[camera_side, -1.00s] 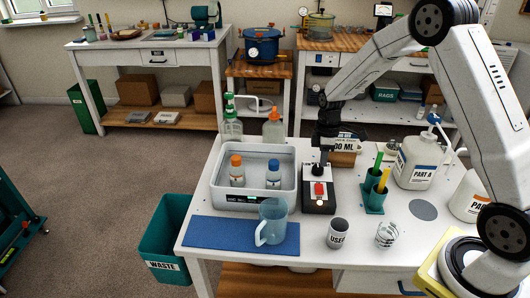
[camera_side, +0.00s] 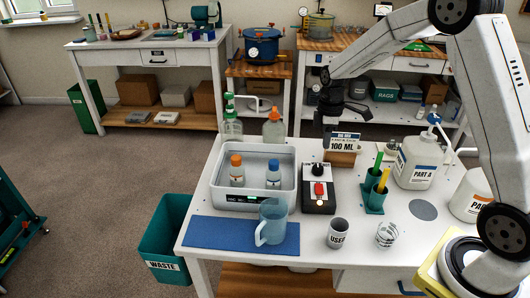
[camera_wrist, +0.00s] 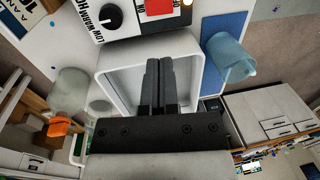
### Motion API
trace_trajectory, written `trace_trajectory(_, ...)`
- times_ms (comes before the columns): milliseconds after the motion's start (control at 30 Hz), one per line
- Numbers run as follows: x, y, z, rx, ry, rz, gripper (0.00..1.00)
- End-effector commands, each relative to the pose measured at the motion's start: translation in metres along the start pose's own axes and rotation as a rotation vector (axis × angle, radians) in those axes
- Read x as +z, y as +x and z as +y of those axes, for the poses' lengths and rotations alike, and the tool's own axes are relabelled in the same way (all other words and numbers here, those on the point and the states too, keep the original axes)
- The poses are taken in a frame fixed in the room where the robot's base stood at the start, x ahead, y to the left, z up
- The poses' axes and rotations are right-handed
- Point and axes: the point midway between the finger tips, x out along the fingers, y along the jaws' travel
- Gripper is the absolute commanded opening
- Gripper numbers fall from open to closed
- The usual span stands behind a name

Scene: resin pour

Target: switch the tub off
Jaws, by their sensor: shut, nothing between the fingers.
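The tub (camera_side: 215,198) is a pale grey bath with liquid and two bottles, one orange-capped and one blue-capped. A small green display glows on its front. Right of it stands a control box (camera_side: 318,205) with a black knob (camera_side: 318,170) and a red switch (camera_side: 319,189). In the wrist view the knob (camera_wrist: 111,17) has a warmth scale, the red switch (camera_wrist: 159,7) is cut by the top edge, and the tub's wall (camera_wrist: 188,54) lies behind my fingers. My gripper (camera_wrist: 160,62) is shut and empty. In the side view it hangs above and behind the box, apart from it.
A 100 ML card (camera_side: 342,142) stands behind the box. Green cups (camera_side: 374,198) with sticks and the PART A jug (camera_side: 417,163) stand right. A blue jug (camera_side: 271,222) sits on the blue mat (camera_side: 215,233) in front, with a USED cup (camera_side: 337,233) to its right.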

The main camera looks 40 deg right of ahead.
Motion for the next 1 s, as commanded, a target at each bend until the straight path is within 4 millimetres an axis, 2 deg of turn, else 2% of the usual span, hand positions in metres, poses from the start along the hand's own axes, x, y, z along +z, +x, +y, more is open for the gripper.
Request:
trace_trajectory(167,0.000,-0.001,-0.010,0.000,0.000,0.000,0.00)
trace_trajectory(633,0.000,0.004,-0.010,-0.002,-0.001,0.000,0.00)
trace_trajectory(867,0.000,0.024,-0.010,-0.003,-0.001,-0.001,0.00)
trace_trajectory(1000,0.000,0.044,-0.011,-0.005,-0.002,-0.002,0.00)
